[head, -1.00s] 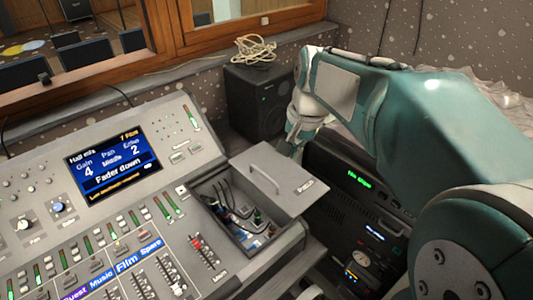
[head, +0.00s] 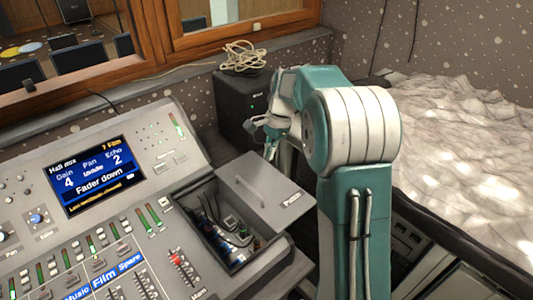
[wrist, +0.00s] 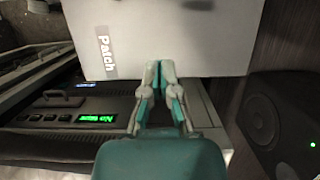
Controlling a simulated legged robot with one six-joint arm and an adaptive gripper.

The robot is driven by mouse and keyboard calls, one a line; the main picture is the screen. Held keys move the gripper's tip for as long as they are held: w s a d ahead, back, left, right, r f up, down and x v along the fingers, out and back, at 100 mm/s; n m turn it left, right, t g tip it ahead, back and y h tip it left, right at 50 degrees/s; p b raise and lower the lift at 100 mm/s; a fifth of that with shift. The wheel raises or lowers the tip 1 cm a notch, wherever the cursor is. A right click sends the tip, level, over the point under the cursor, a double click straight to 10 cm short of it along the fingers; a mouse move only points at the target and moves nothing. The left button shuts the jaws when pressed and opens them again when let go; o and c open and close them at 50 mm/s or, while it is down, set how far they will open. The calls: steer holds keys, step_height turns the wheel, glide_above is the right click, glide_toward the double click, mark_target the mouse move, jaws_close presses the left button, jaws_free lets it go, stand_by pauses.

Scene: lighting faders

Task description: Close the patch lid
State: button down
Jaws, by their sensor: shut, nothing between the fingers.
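The patch lid (head: 272,192) is a flat grey panel with a bar handle and a "Patch" label, on the console's right side. It stands open, out beyond the compartment's back and right. The patch compartment (head: 248,262) is uncovered, with cables and plugs showing inside. My gripper (head: 268,152) is at the lid's far side, beyond its back edge. In the wrist view the shut, empty fingertips (wrist: 160,66) reach the edge of the lid (wrist: 175,30). I cannot tell whether they touch it.
The console (head: 110,225) with faders and a screen (head: 90,175) fills the left. A black speaker (head: 238,100) with coiled cable on top stands behind my gripper. A rack unit with a green display (wrist: 95,118) lies below the lid. A window is at the back.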

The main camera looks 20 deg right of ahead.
glide_toward(258, 191)
steer(key=f, duration=0.2)
steer(key=d+f, duration=0.1)
steer(key=shift+w+d+f, duration=0.1)
steer(key=shift+f, duration=0.3)
steer(key=a, duration=0.1)
steer(key=s+a, duration=0.1)
steer(key=a, duration=0.2)
steer(key=shift+s+a+f, duration=0.25)
steer(key=shift+a+f, duration=0.15)
steer(key=shift+d, duration=0.4)
steer(key=s+a, duration=0.3)
steer(key=a, duration=0.4)
steer(key=s+a, duration=0.3)
steer(key=a, duration=0.4)
steer(key=shift+a, duration=0.35)
steer(key=v, duration=1.1)
steer(key=s+d+r+n+t+h, duration=0.1)
steer(key=s+d+r+n+t, duration=0.1)
steer(key=s, duration=0.5)
steer(key=s+d+r+n+t+h, duration=0.1)
steer(key=s+d+n+t, duration=0.1)
steer(key=s+d+n, duration=0.3)
steer(key=s+d+r+n+t+h, duration=0.1)
steer(key=s+d+r+n+t, duration=0.1)
steer(key=s+n, duration=0.4)
steer(key=s+d+t, duration=0.1)
steer(key=s, duration=0.2)
steer(key=shift+d+r, duration=0.35)
steer(key=shift+r, duration=0.05)
